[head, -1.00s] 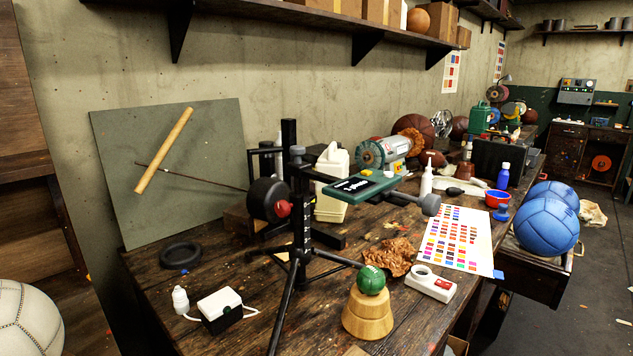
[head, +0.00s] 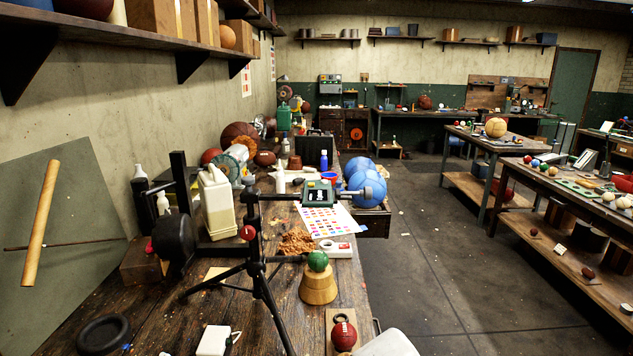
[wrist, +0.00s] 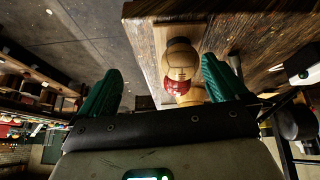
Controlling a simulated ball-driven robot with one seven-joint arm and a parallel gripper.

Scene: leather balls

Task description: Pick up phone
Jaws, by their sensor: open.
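I cannot make out a phone for sure in either view. A small green device with a dark, white-marked face (head: 320,193) sits on the arm of a black tripod (head: 262,285) over the workbench; I cannot tell whether it is a phone. My gripper (wrist: 165,78) is open in the wrist view, its two green fingers spread. A red and tan ball (wrist: 180,66) shows beyond and between them at the bench edge. No contact with it can be seen. My gripper's fingers are not visible in the head view.
On the bench, a green ball (head: 318,261) rests on a wooden stand (head: 318,287). A red ball (head: 343,335) is near the front edge. A white box (head: 213,341) and a black ring (head: 104,334) lie at left. The floor (head: 440,270) to the right is mostly clear.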

